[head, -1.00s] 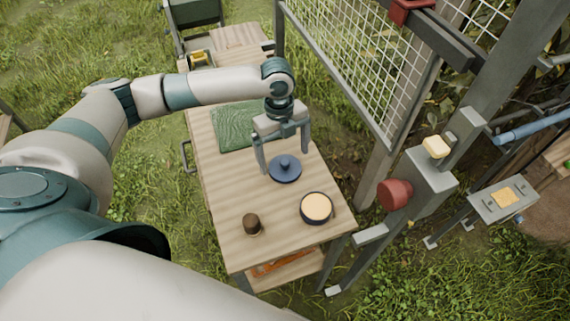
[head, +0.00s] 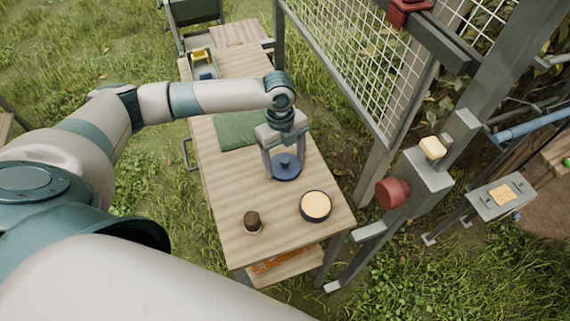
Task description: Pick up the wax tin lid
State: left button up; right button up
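The wax tin lid (head: 287,174) is a dark blue disc with a round knob, lying on the wooden table (head: 240,200). The open tin (head: 316,205), dark-rimmed with pale wax inside, stands apart from it, nearer to me and to the right. My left gripper (head: 284,170) points down over the lid, one finger on each side of the knob. A gap still shows between the fingers and the knob, so it is open. Whether the fingertips touch the lid's top is unclear. My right gripper is out of view.
A small dark brown cylinder (head: 252,222) stands at the table's near left. A green mat (head: 236,130) lies behind the gripper. A post with a red knob (head: 391,193) and a wire mesh panel (head: 360,60) rise to the right of the table.

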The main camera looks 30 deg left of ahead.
aim_at(287, 163)
pick_arm(q)
jog(key=shift+r, duration=0.1)
jog(key=shift+r+b, duration=0.35)
jog(key=shift+r, duration=0.1)
jog(key=r, duration=0.1)
jog(key=r+b, duration=0.1)
jog(key=d+r, duration=0.1)
jog(key=shift+s+r, duration=0.15)
jog(key=shift+s, duration=0.1)
jog(key=s+d+r+b, duration=0.3)
jog(key=s+d+r, duration=0.3)
jog(key=d, duration=0.2)
jog(key=shift+d+r, duration=0.3)
jog(key=shift+r, duration=0.05)
